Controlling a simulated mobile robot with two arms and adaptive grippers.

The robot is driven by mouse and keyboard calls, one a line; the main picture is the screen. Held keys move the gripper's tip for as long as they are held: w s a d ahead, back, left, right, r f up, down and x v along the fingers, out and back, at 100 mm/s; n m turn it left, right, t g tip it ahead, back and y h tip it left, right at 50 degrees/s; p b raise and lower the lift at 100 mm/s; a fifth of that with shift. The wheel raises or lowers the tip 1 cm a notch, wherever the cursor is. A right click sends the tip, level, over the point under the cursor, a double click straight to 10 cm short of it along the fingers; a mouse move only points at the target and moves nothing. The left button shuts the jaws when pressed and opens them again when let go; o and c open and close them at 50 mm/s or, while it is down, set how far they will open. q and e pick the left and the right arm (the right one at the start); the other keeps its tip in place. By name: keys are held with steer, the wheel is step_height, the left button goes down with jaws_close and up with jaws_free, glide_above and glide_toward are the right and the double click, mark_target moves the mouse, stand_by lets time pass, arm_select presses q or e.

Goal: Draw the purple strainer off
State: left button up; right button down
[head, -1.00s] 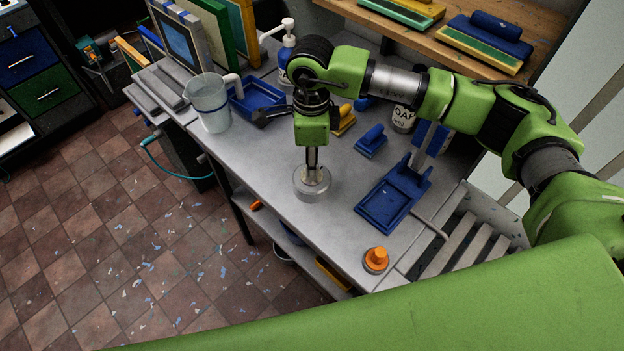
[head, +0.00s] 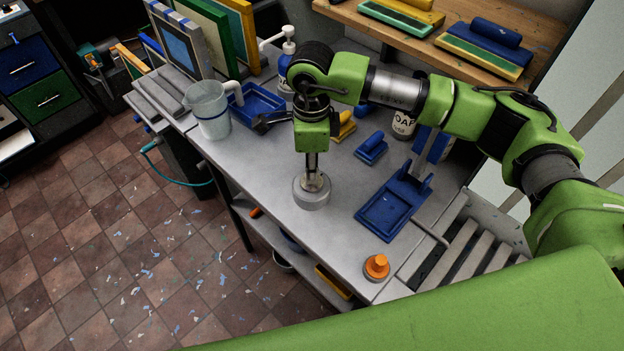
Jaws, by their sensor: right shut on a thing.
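My right gripper (head: 313,184) points straight down over the grey table (head: 265,190). Its fingers are shut on the upper part of a round grey metal piece (head: 311,199). That piece is upright and appears to rest on the table near its front edge. I cannot make out any purple strainer in this view; the gripper hides part of the round piece's top. My left gripper is not in view.
A clear jug (head: 211,112) and a blue tray (head: 257,104) stand to the left. A blue hinged stand (head: 391,208) is to the right, and an orange-knobbed piece (head: 376,266) sits near the front corner. Bare table lies around the gripper.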

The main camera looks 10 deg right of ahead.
steer(key=shift+r+p, duration=0.95)
steer(key=shift+r, duration=1.65)
